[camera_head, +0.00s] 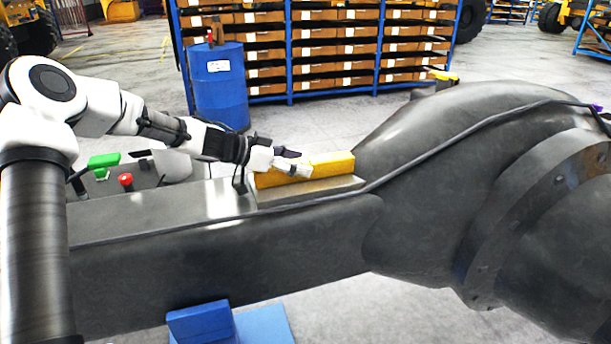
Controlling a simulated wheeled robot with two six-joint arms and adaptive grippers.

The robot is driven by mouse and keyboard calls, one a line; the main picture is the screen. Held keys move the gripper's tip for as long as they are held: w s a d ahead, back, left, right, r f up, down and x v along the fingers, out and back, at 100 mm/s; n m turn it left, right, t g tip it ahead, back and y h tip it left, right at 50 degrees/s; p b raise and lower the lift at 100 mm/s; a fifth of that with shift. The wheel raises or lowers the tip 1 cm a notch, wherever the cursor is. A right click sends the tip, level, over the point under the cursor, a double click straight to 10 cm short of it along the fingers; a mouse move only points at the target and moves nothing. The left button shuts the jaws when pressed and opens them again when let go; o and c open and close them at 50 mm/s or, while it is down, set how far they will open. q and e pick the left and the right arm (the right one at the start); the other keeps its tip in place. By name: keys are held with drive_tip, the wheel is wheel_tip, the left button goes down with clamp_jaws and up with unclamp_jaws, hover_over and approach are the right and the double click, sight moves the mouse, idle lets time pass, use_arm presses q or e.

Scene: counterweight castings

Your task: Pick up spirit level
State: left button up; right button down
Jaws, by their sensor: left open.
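The spirit level (332,163) is a long yellow bar. It lies on a flat, pale machined pad (312,190) on top of the big dark casting (220,245). My left arm reaches in from the left, and my left gripper (303,163) is at the level's left half, with its fingers open. The fingers overlap the level in the picture and hide part of it. I cannot tell whether they touch it. My right gripper is not in view.
The casting swells into a large rounded housing (440,150) just right of the level. A cable (450,144) runs along it. A blue drum (219,85) and a shelf rack of boxes (320,50) stand behind. A blue support (203,322) is below.

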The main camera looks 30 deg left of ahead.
use_arm(q)
drive_tip(key=shift+w+d+f, duration=0.2)
drive_tip(key=shift+w+d, duration=0.1)
drive_tip(key=shift+w, duration=0.05)
drive_tip(key=shift+s+r, duration=0.3)
drive_tip(key=shift+s, duration=0.05)
clamp_jaws()
